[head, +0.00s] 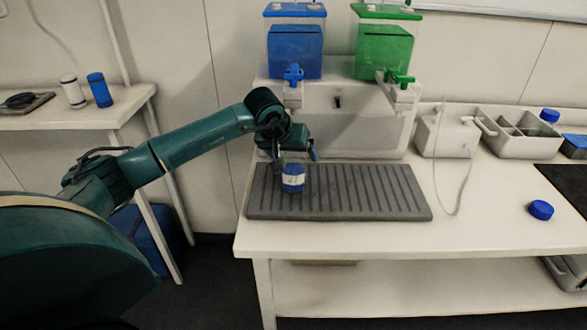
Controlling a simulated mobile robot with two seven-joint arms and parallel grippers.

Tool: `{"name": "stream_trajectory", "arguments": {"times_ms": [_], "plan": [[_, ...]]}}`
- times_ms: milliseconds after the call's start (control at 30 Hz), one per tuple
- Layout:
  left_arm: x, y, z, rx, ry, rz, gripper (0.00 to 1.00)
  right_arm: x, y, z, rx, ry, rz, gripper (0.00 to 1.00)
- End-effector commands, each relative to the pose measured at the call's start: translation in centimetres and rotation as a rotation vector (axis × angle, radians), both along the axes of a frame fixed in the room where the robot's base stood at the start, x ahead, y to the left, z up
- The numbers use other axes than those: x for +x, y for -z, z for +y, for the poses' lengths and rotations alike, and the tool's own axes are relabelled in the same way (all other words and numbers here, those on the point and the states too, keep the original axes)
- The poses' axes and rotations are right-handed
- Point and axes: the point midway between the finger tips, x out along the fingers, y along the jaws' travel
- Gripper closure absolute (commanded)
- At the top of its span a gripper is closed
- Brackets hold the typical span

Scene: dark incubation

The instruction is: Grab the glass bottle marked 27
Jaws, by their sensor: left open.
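A small bottle (293,180) with a blue body and a pale label band stands upright on the left part of a grey ribbed mat (385,205). Any number on its label is too small to read. My left gripper (297,162) is open and points down right at the bottle's top, with a finger on either side. I cannot tell whether the fingers touch it. The gripper hides the top of the bottle. My right gripper is not in view.
Blue (295,50) and green (384,48) tanks with taps stand behind the mat. A grey divided bin (520,145) and a blue lid (541,210) are at the right. A side table (60,118) at left holds a white and a blue cylinder.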

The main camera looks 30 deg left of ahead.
Motion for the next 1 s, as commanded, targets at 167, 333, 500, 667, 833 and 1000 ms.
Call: {"name": "stream_trajectory", "arguments": {"times_ms": [167, 333, 500, 667, 833, 1000], "plan": [[0.16, 0.22, 0.0, -0.002, 0.0, -0.003, 0.14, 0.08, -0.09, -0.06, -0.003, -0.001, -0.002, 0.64], [0.15, 0.21, 0.0, -0.002, 0.0, -0.003, 0.21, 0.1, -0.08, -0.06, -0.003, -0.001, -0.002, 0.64], [0.14, 0.2, 0.01, -0.002, 0.0, -0.003, 0.34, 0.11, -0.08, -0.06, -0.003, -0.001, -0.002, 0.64], [0.12, 0.19, 0.01, -0.002, 0.0, -0.003, 0.48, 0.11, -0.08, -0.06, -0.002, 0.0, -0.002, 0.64], [0.13, 0.19, 0.0, -0.002, 0.0, -0.003, 0.61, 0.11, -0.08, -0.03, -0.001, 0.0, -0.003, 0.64], [0.12, 0.19, 0.0, -0.002, 0.0, -0.003, 0.75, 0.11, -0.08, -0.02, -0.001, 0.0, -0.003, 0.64]]}}
